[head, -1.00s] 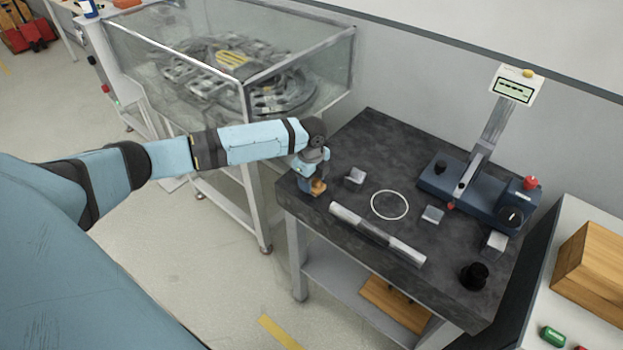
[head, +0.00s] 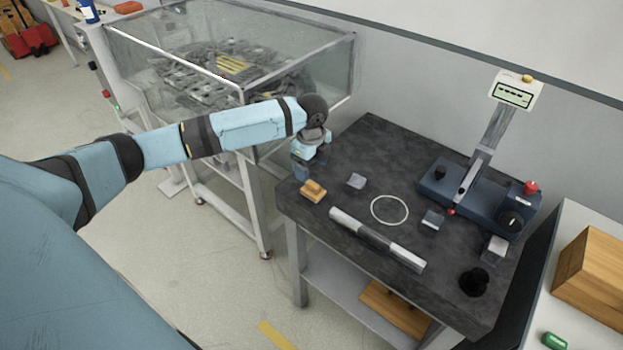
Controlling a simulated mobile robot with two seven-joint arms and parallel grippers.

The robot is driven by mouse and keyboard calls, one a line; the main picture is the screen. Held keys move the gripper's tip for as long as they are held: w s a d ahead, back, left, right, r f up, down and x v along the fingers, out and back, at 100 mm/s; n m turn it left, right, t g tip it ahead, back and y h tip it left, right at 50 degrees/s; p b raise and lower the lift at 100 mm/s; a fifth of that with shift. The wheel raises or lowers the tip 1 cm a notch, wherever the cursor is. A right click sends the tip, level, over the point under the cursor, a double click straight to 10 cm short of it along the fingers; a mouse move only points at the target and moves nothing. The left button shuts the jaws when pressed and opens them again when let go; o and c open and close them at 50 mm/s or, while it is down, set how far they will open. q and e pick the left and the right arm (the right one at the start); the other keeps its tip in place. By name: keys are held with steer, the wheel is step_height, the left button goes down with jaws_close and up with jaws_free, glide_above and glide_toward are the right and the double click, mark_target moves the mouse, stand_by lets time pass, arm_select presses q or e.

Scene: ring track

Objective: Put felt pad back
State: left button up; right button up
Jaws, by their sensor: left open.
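A small tan block with a raised top, which looks like the felt pad (head: 314,191), lies on the left corner of the dark stone table (head: 350,275), near its edge. My left gripper (head: 304,170) is open and empty, above and slightly behind the pad, apart from it. Its fingers point down and are partly hard to make out. My right gripper is not in view.
A white ring (head: 389,209), a grey bar (head: 377,240) and small grey blocks (head: 356,181) lie on the table. A blue measuring stand (head: 480,190) stands at the back right. A clear-walled machine (head: 230,65) stands close behind my left arm.

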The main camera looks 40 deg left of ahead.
mark_target(312, 183)
arm_select(q)
steer(key=shift+r, duration=2.3)
steer(key=s+d+f+n+t+h, duration=0.1)
steer(key=s+d+f+n, duration=0.1)
steer(key=s+d+f, duration=0.4)
steer(key=s+d+f+n+t+h, duration=0.1)
steer(key=s+d+f+n, duration=0.15)
steer(key=s+d, duration=0.7)
steer(key=s+a+r+n+t+y, duration=0.1)
steer(key=s+a+n, duration=0.1)
steer(key=s+n, duration=0.55)
steer(key=s+a+r+n+t+y, duration=0.1)
steer(key=s+a+n, duration=0.3)
steer(key=s, duration=0.6)
steer(key=w+d+f+t+h+p, duration=0.3)
steer(key=w+d+f+t+p, duration=0.3)
steer(key=d+t+p, duration=0.1)
steer(key=shift+d+f, duration=0.35)
steer(key=shift+d, duration=0.1)
